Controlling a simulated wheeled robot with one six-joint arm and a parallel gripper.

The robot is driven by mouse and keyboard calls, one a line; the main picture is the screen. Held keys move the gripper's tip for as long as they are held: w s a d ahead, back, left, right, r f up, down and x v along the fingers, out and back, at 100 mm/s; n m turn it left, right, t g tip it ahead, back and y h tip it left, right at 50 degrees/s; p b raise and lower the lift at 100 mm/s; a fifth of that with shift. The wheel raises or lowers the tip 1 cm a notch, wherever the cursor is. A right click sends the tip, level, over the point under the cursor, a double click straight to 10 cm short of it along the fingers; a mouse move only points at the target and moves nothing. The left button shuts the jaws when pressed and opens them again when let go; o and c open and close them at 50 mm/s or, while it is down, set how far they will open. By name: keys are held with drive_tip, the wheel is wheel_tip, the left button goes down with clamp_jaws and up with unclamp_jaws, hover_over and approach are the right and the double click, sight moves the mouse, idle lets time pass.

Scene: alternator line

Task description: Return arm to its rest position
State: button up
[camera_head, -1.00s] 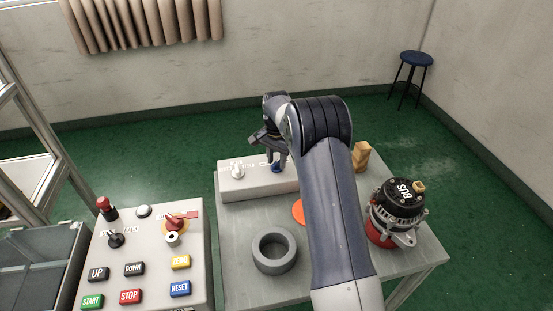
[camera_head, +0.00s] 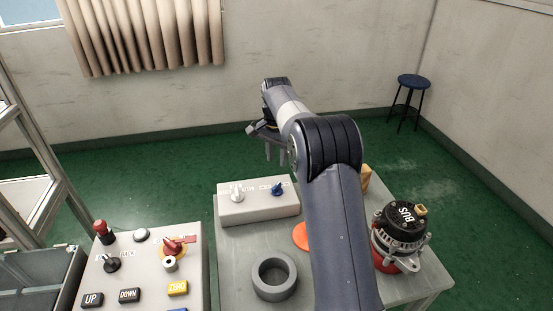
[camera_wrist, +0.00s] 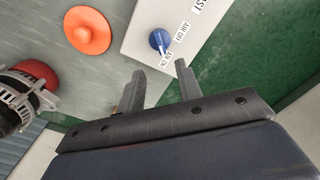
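My arm reaches out over the grey table (camera_head: 236,285) in the head view. My gripper (camera_head: 276,155) hangs in the air above and behind the switch box (camera_head: 245,208), apart from it. In the wrist view my gripper (camera_wrist: 160,85) shows two fingers spread apart with nothing between them, so it is open and empty. The box carries a white knob (camera_head: 237,194) and a blue knob (camera_head: 278,189). In the wrist view the blue knob (camera_wrist: 159,41) sits beyond the fingertips, beside labels reading AIR OFF and AIR ON.
A grey ring (camera_head: 274,290), an orange disc (camera_head: 301,237), a wooden block (camera_head: 365,177) and an alternator marked BUS (camera_head: 402,225) are on the table. A button panel (camera_head: 140,272) stands at left. A stool (camera_head: 410,95) stands by the far wall.

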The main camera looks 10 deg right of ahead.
sight(277, 185)
drive_tip(key=shift+f, duration=0.15)
wheel_tip(277, 185, down, 10)
drive_tip(key=shift+f+p, duration=0.1)
drive_tip(key=shift+p, duration=0.3)
drive_tip(key=shift+f, duration=0.25)
drive_tip(key=shift+r, duration=0.1)
